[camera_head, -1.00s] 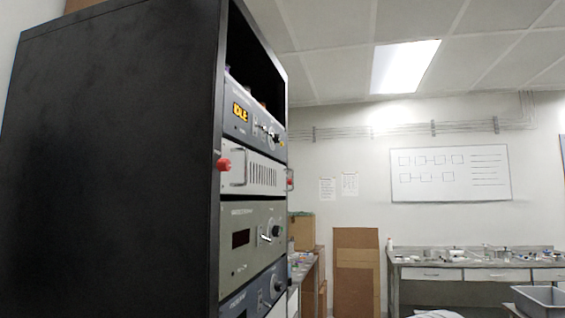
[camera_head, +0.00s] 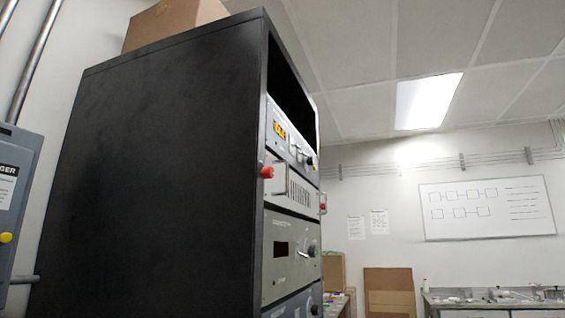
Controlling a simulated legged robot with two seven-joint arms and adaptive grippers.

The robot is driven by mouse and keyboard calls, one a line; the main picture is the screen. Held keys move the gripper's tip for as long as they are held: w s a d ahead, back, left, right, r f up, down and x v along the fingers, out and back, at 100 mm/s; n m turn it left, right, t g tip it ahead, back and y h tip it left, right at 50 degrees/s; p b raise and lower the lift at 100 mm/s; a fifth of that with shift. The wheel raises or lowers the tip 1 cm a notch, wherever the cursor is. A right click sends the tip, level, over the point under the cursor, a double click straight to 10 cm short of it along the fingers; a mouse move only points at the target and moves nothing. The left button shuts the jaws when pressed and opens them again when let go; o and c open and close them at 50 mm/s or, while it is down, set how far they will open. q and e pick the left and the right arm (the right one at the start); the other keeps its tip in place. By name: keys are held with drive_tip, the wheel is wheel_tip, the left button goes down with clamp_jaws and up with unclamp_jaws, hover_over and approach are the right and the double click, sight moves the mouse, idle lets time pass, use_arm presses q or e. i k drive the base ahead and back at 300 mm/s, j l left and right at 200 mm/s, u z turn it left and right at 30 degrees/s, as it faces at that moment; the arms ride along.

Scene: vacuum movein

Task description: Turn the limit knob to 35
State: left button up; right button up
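A tall black rack (camera_head: 165,165) stands close in front, seen mostly from its side. Its front faces right and shows at a steep slant. The top unit has a lit amber display (camera_head: 279,130) and a dark knob (camera_head: 310,161). A panel with red knobs, one at its left edge (camera_head: 267,172), sits below it. A grey-green unit (camera_head: 290,255) with a dark display and a knob (camera_head: 312,251) is lower. A bluish unit is partly cut off at the bottom. The labels are too small to read, so I cannot tell which knob is the limit knob. Neither gripper is in view.
A cardboard box (camera_head: 172,22) sits on the rack. A grey-blue wall box (camera_head: 15,200) and pipes are at the left. Cardboard (camera_head: 389,292) leans at the back wall, beside a cluttered bench (camera_head: 470,303). A whiteboard (camera_head: 487,209) hangs above the bench.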

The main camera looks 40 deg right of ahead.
sight(310, 161)
drive_tip(key=l+u, duration=0.25)
drive_tip(key=u, duration=0.25)
drive_tip(key=k+l+u, duration=0.1)
drive_tip(key=l+u, duration=0.15)
drive_tip(key=u, duration=0.2)
drive_tip(key=k+l+u, duration=0.1)
drive_tip(key=u, duration=0.4)
drive_tip(key=k+l+u, duration=0.2)
drive_tip(key=u, duration=0.25)
drive_tip(key=k+l+u, duration=0.2)
drive_tip(key=u, duration=0.15)
drive_tip(key=k+l+u, duration=0.1)
drive_tip(key=k+u, duration=0.25)
drive_tip(key=k+l+z, duration=0.1)
drive_tip(key=k+z, duration=0.25)
drive_tip(key=k+l+z, duration=0.45)
drive_tip(key=z, duration=0.4)
drive_tip(key=k+l+z, duration=0.2)
drive_tip(key=z, duration=0.3)
drive_tip(key=k+l+z, duration=0.1)
drive_tip(key=l+z, duration=0.15)
drive_tip(key=z, duration=0.25)
drive_tip(key=k+l+z, duration=0.1)
drive_tip(key=l+z, duration=0.15)
drive_tip(key=z, duration=0.25)
